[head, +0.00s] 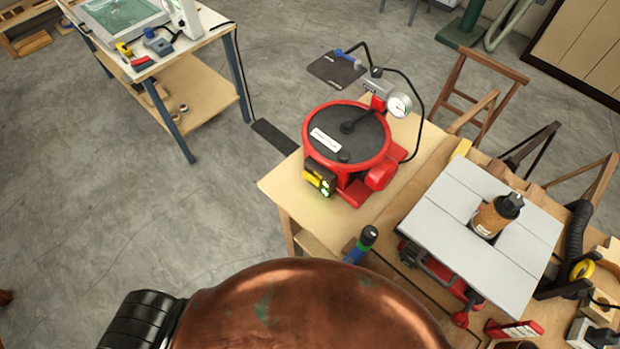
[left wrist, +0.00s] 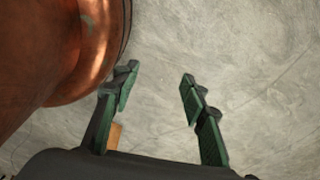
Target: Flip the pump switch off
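The pump (head: 347,135) is a red round pot with a black lid, a white label, a gauge (head: 398,105) and hoses. It stands on a wooden table in the head view. A small yellow and black switch box (head: 319,180) sits on its near-left side, with a green glow on it. The lever position is too small to tell. My left gripper (left wrist: 158,80) is open and empty in the left wrist view, over bare floor. It does not show in the head view, and the pump does not show in the left wrist view. My right gripper is in neither view.
A blue and green cylindrical tool (head: 362,244) is near the table's front edge. A blue-legged workbench (head: 190,45) stands at the upper left.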

